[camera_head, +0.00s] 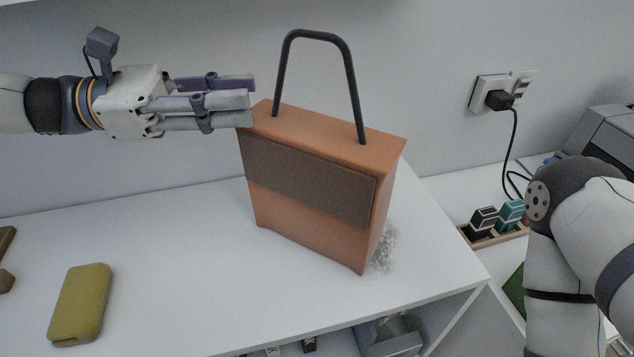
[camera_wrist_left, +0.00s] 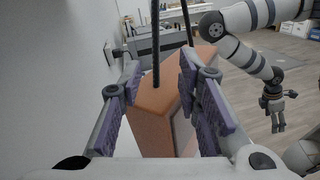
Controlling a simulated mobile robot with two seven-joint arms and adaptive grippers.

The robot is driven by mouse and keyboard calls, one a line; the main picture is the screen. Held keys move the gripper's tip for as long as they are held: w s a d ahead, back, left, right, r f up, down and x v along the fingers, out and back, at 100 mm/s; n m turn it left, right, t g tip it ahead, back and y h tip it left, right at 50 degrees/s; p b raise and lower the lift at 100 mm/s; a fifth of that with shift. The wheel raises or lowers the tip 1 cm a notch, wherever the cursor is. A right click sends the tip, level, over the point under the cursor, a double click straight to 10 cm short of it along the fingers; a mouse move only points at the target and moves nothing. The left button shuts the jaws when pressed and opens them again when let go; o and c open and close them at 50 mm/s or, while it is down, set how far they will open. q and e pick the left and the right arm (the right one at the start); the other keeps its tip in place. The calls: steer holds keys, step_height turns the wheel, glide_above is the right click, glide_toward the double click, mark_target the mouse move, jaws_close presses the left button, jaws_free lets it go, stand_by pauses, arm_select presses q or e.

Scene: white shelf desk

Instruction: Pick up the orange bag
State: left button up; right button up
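The orange bag (camera_head: 312,225) stands upright on the white desk, with a brown band across its front and a dark arched handle (camera_head: 350,85) on top. My left gripper (camera_head: 250,100) is level, at the bag's upper left edge, short of the handle. In the left wrist view my left gripper (camera_wrist_left: 160,80) is open, its purple-padded fingers apart and empty. The bag's top (camera_wrist_left: 165,100) and the two handle posts show ahead between the fingers. My right gripper (camera_wrist_left: 276,108) hangs small and far off in that view; its finger opening is unclear.
A yellow-green case (camera_head: 80,303) lies on the desk (camera_head: 190,270) at front left. A wall socket (camera_head: 497,92) with a plugged cord is at right. A wooden tray (camera_head: 495,238) holds small boxes. A pale grainy patch (camera_head: 385,247) is beside the bag.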

mark_target(279, 109)
arm_select(q)
steer(key=d, duration=0.2)
steer(key=w+d, duration=0.1)
steer(key=d, duration=0.2)
steer(key=shift+d+f, duration=0.2)
steer(key=shift+d, duration=0.1)
jaws_close()
